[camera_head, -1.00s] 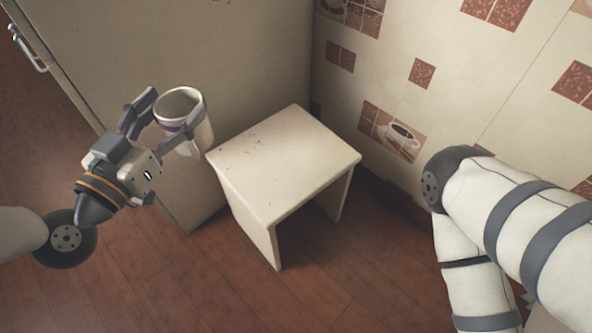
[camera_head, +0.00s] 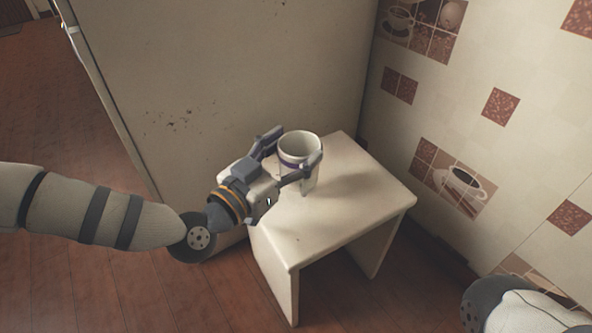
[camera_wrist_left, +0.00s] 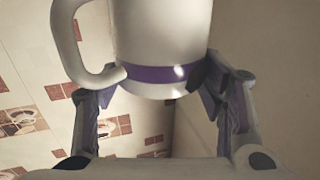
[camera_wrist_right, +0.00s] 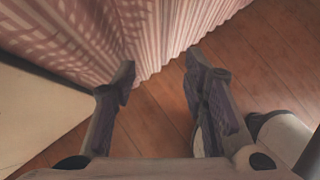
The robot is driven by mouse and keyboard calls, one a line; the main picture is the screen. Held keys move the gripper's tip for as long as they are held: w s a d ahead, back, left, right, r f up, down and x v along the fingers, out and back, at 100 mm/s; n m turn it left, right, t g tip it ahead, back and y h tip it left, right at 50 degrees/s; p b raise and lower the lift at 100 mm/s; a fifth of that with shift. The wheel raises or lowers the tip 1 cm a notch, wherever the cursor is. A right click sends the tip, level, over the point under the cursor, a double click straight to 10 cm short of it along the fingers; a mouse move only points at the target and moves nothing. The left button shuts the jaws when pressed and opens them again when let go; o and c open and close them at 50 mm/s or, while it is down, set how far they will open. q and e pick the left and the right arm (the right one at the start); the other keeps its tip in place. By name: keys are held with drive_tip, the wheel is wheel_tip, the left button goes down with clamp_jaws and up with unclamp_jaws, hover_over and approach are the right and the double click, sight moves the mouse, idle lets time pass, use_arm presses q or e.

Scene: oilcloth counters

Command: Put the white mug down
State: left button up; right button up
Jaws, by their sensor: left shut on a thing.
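The white mug (camera_head: 299,146) with a purple band is upright in the head view, its open rim facing up. My left gripper (camera_head: 293,154) is shut on it, with a finger on either side. The mug is over the back part of the cream stool's top (camera_head: 365,205). I cannot tell whether its base touches the stool. The left wrist view shows the mug (camera_wrist_left: 165,35) close up between the fingers (camera_wrist_left: 165,85), with its handle at the left. My right gripper (camera_wrist_right: 160,70) is open and empty in the right wrist view.
A large cream cabinet side (camera_head: 220,80) stands behind and left of the stool. A tiled wall (camera_head: 510,150) runs along the right. The front and right of the stool top are clear. A pleated pink curtain (camera_wrist_right: 160,35) hangs near my right gripper.

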sight(295, 168)
use_arm(q)
drive_tip(key=f, duration=0.1)
drive_tip(key=f+b, duration=0.1)
drive_tip(key=f, duration=0.2)
drive_tip(key=shift+d, duration=0.3)
drive_tip(key=shift+r, duration=0.2)
drive_tip(key=shift+f, duration=0.15)
drive_tip(key=o, duration=1.4)
drive_tip(key=shift+f, duration=0.1)
